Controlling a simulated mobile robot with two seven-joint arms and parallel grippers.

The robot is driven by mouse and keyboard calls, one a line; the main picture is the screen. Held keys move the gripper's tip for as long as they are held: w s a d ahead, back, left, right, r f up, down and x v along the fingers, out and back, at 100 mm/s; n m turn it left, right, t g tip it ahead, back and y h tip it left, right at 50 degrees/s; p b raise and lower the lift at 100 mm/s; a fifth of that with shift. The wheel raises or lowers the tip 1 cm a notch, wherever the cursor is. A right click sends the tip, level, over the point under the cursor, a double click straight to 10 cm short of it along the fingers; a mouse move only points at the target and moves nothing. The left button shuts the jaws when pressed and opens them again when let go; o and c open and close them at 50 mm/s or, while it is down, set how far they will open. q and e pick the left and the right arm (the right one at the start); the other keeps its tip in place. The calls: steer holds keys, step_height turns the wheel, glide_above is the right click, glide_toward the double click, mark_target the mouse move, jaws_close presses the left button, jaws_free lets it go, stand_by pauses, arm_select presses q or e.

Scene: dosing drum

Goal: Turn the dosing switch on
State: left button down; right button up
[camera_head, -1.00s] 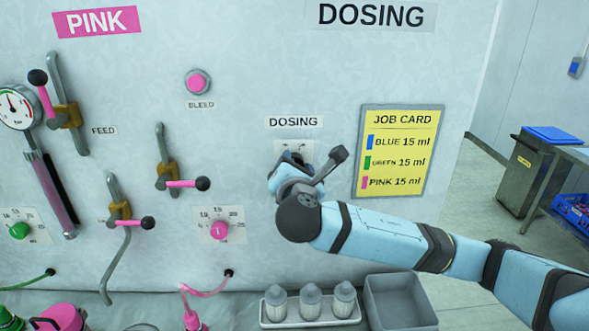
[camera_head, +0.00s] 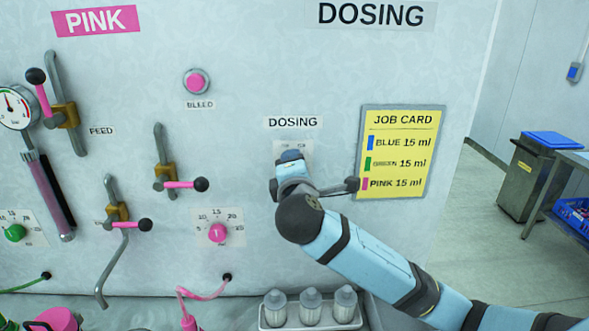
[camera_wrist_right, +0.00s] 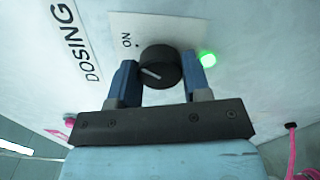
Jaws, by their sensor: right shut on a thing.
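The dosing switch (camera_wrist_right: 160,66) is a round black knob with a short white line on its face, in the right wrist view. It sits on a white plate (camera_wrist_right: 190,30) printed "ON", beside a green lamp (camera_wrist_right: 207,59) that is lit. My right gripper (camera_wrist_right: 163,78) has one finger on each side of the knob and is shut on it. In the head view my right gripper (camera_head: 291,160) is at the wall under the "DOSING" label (camera_head: 293,122) and hides the knob. My left gripper is not in view.
A yellow job card (camera_head: 399,150) hangs right of my gripper. Pink-handled valves (camera_head: 185,185) and a pink dial (camera_head: 217,233) are to the left. A tray with several small bottles (camera_head: 310,307) stands below my arm.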

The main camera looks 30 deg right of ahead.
stand_by(0.5)
steer(key=o, duration=0.9)
steer(key=shift+o, duration=0.2)
steer(key=p+v, duration=0.3)
steer(key=v, duration=1.1)
steer(key=shift+p, duration=0.35)
